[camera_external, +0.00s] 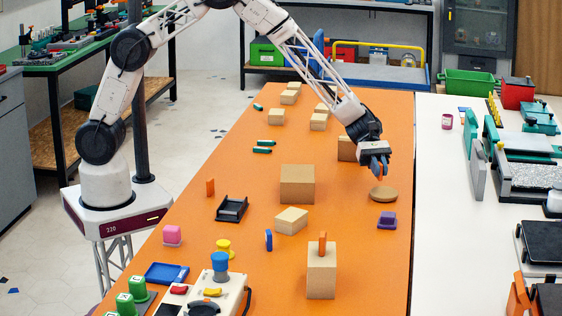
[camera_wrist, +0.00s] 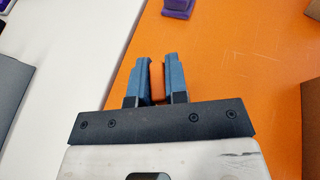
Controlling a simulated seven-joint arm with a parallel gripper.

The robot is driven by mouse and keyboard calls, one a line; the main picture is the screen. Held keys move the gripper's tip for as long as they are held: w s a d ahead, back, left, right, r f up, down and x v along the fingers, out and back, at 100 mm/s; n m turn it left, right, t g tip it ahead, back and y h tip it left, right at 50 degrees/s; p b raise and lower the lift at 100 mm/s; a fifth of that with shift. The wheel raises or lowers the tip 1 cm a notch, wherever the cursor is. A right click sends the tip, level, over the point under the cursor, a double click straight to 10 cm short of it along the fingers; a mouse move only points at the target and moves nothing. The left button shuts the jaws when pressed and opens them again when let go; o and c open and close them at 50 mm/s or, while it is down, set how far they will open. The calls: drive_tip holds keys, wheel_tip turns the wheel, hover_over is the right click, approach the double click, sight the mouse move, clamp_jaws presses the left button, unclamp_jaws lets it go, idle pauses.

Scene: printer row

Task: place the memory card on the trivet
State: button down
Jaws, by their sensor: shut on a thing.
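My gripper (camera_external: 380,168) is shut on a small orange piece, which I take to be the memory card (camera_wrist: 157,82). In the wrist view the card shows between the two blue fingers (camera_wrist: 155,78); much of it is hidden by them. The trivet looks like the round tan disc (camera_external: 383,194) lying on the orange table near its right edge. In the external view the fingers are just above the disc in the picture, with the card pointing down and apart from it. The disc cannot be made out in the wrist view.
A purple block (camera_external: 387,220) stands in front of the disc and shows in the wrist view (camera_wrist: 178,8). A cardboard box (camera_external: 347,148) stands behind, and a larger one (camera_external: 297,184) to the left. The orange table (camera_external: 360,270) is clear at front right.

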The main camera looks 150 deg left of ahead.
sight(385, 192)
drive_tip(key=shift+w+a, duration=0.35)
drive_tip(key=shift+w, duration=0.05)
drive_tip(key=shift+a, duration=0.1)
drive_tip(key=shift+w+a+f, duration=0.1)
drive_tip(key=shift+w, duration=0.1)
drive_tip(key=shift+w+a+f, duration=0.1)
drive_tip(key=shift+f, duration=1.65)
drive_tip(key=shift+f, duration=0.15)
drive_tip(key=c, duration=1.1)
unclamp_jaws()
drive_tip(key=v, duration=1.2)
drive_tip(key=shift+r, duration=0.25)
